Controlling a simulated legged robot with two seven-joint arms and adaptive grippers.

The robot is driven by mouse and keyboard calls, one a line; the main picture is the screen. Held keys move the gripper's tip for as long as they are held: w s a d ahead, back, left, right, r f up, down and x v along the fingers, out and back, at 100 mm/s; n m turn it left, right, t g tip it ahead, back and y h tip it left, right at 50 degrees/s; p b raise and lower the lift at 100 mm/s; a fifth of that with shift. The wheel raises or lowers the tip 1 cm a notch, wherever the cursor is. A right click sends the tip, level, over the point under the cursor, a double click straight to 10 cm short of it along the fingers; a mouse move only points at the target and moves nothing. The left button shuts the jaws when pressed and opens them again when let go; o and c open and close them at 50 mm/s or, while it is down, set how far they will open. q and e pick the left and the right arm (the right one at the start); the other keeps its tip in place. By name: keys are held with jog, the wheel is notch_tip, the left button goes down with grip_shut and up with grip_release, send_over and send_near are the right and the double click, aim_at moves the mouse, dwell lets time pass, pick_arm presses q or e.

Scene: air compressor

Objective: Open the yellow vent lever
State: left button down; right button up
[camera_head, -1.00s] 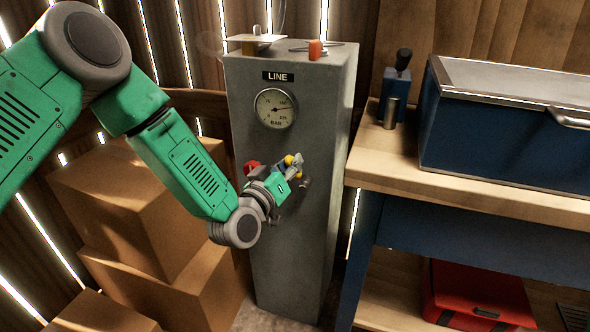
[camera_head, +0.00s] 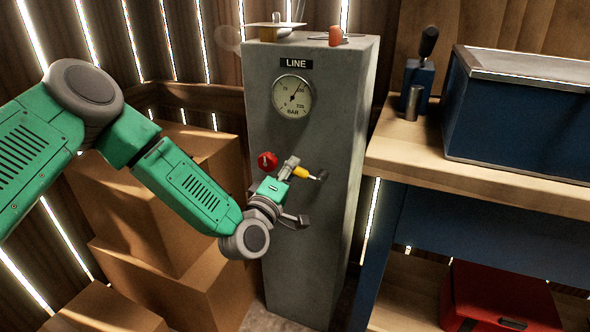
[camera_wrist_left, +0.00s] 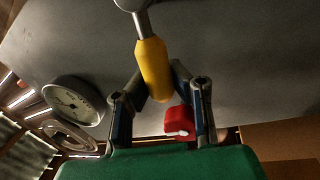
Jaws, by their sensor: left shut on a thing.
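The yellow vent lever (camera_head: 301,172) sits on the front of the grey LINE column (camera_head: 303,255), below the gauge. In the head view it lies slanted, nearly level, with its metal end toward the right. My left gripper (camera_head: 292,171) is shut on the yellow grip. The left wrist view shows the yellow lever (camera_wrist_left: 154,68) between the two fingers (camera_wrist_left: 158,82), with its grey metal stem running up to a round hub. The fingers partly cover the lever in the head view. My right gripper is not in view.
A red knob (camera_head: 267,161) is close left of the left gripper. The pressure gauge (camera_head: 292,97) is above, its needle pointing up and right. Cardboard boxes (camera_head: 150,205) stand left; a wooden workbench (camera_head: 480,180) with a blue box (camera_head: 510,115) stands right.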

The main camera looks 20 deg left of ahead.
pick_arm(q)
jog(key=shift+a+f+n+b, duration=0.2)
jog(key=shift+f+n+b, duration=0.1)
jog(key=shift+f+n, duration=0.35)
jog(key=c, duration=1.4)
grip_release()
jog(key=shift+o, duration=0.2)
jog(key=shift+a, duration=0.1)
jog(key=shift+r, duration=0.1)
jog(key=shift+s, duration=0.6)
jog(key=d+v, duration=0.1)
jog(key=v, duration=0.9)
jog(key=shift+s+a+f, duration=0.25)
jog(key=shift+s+a, duration=0.15)
jog(key=shift+a, duration=0.05)
